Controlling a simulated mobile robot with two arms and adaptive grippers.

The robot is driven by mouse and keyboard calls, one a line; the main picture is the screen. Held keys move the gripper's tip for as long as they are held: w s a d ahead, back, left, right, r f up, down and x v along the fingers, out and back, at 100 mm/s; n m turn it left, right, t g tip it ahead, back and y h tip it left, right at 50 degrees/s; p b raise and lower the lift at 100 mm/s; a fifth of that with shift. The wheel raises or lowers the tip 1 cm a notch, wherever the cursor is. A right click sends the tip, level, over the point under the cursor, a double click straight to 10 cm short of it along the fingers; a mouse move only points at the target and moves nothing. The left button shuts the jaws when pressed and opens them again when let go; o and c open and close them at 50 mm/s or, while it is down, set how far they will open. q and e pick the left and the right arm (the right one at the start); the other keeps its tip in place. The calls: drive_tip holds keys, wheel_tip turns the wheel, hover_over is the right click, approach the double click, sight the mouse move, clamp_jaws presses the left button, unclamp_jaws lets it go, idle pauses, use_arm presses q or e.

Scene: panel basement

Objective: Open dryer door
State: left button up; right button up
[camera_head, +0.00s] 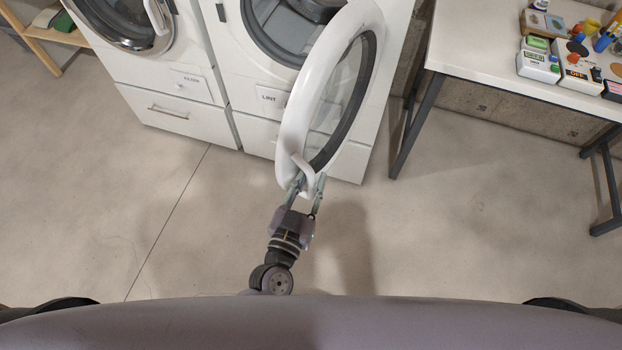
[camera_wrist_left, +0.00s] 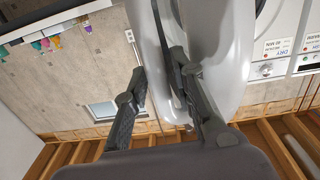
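The dryer (camera_head: 235,70) is the white machine on the right of the two, with a "LINT" label. Its round door (camera_head: 290,130), white rim and dark glass, stands swung far out from the opening, toward me. A curved white handle (camera_head: 302,164) is on the door's near edge. My left gripper (camera_head: 310,181) is at this handle, its fingers apart on either side of it. In the left wrist view the fingers (camera_wrist_left: 158,85) are spread, with the white door (camera_wrist_left: 230,50) close in front; contact with the handle is unclear. My right gripper is not in view.
A second white machine (camera_head: 185,118) stands left of the dryer. A white table (camera_head: 480,75) with dark legs and several small boxes stands to the right. A wooden shelf (camera_head: 48,36) is at far left. The concrete floor (camera_head: 130,210) in front is clear.

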use_arm(q)
clamp_jaws()
idle(0.7)
